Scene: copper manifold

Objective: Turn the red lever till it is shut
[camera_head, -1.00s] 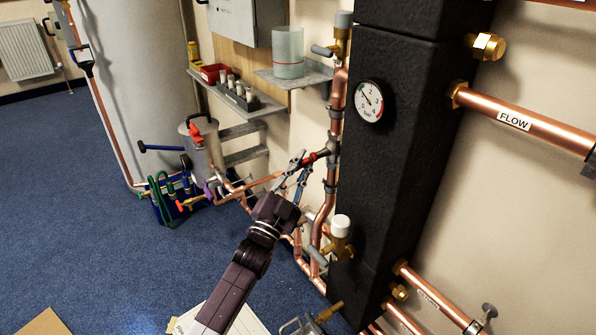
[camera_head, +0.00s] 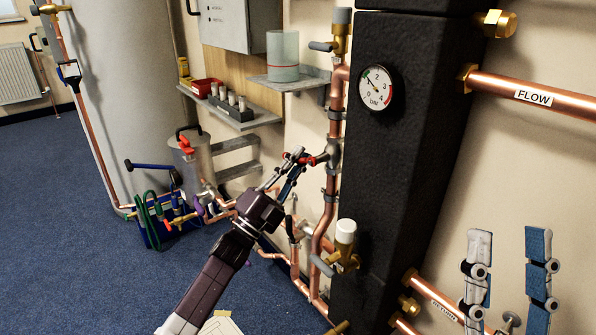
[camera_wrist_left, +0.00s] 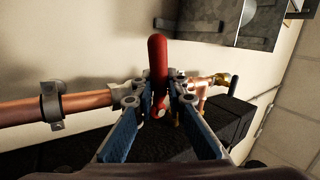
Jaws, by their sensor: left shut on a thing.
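The red lever (camera_head: 318,159) sits on a valve on the upright copper pipe (camera_head: 335,130), left of the black insulated column. It sticks out to the left from the valve in the head view. My left gripper (camera_head: 295,158) is shut on the lever; its fingertips cover part of it. In the left wrist view the red lever (camera_wrist_left: 158,60) stands between the two fingertips (camera_wrist_left: 157,98), its rounded end pointing up in the picture. My right gripper (camera_head: 508,262) is open and empty at the lower right, its two blue-padded fingers well apart.
The black column (camera_head: 400,150) with a pressure gauge (camera_head: 375,88) stands right of the lever. A white-capped valve (camera_head: 345,240) is below. A shelf with a glass jar (camera_head: 283,55) is above left. Blue floor lies open at the left.

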